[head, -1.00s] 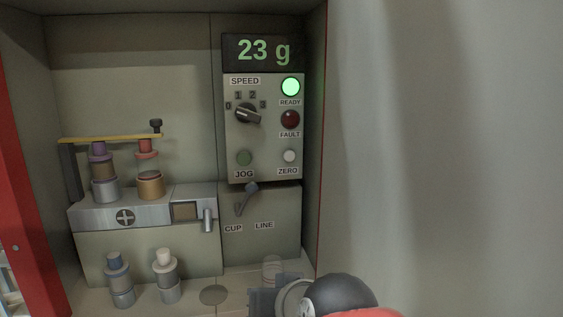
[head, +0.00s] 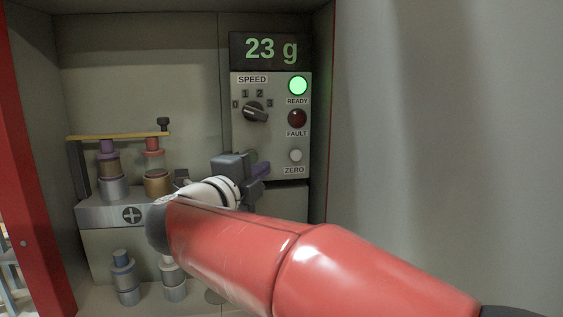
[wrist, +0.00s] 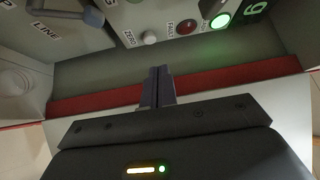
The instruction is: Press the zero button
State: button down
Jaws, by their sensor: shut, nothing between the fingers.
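The zero button (head: 296,156) is a small white round knob above the ZERO label, at the lower right of the grey control panel (head: 278,140). It also shows in the wrist view (wrist: 149,37), beyond my fingertips and close to their line. My gripper (head: 262,169) is shut and empty, in front of the panel's lower part, left of and slightly below the button in the head view. In the wrist view the closed fingers (wrist: 158,74) point toward the panel, apart from the button. My gripper and arm hide the JOG button and the CUP/LINE lever in the head view.
The display (head: 270,50) reads 23 g. The green READY lamp (head: 298,86) is lit; the red FAULT lamp (head: 297,118) looks dark. The speed knob (head: 255,112) is at left. Stacked cylinders (head: 157,170) stand left of my arm. A side wall lies right.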

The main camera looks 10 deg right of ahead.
jog(key=shift+s+d+f+m+g+h, duration=0.1)
jog(key=shift+s+f+m+g+h, duration=0.2)
jog(key=shift+m+g, duration=0.2)
jog(key=shift+s+d+f+m+g+h, duration=0.15)
jog(key=shift+f+m+g+h, duration=0.15)
jog(key=shift+f+m+g, duration=0.15)
jog(key=shift+w, duration=0.1)
jog(key=p, duration=0.1)
send_near(296, 156)
jog(key=x, duration=0.5)
jog(key=shift+s+d, duration=0.25)
jog(key=shift+s, duration=0.1)
jog(key=shift+w, duration=0.6)
jog(key=shift+w, duration=0.1)
